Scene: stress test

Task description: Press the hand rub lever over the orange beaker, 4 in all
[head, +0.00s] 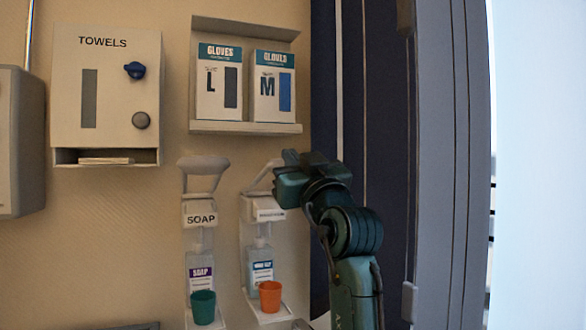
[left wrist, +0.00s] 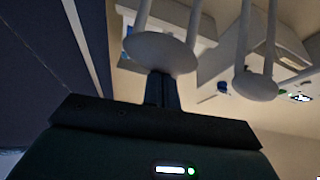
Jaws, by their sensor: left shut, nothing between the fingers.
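The hand rub dispenser (head: 270,214) hangs on the wall right of the soap dispenser, with a bottle (head: 259,265) in it. Its pale lever (head: 258,178) sticks out at the top, partly hidden by my left gripper (head: 286,180). The orange beaker (head: 270,297) stands upright on the tray below the bottle. My left gripper is shut and empty at the lever. In the left wrist view its fingertips (left wrist: 162,88) are right by the lever's rounded end (left wrist: 160,52); I cannot tell if they touch. My right gripper is not in view.
The soap dispenser (head: 201,220) with its own lever (head: 203,163) and a green beaker (head: 203,308) is close on the left. A glove box shelf (head: 245,128) hangs above. A towel box (head: 106,90) is further left. A dark blue panel (head: 358,90) stands right.

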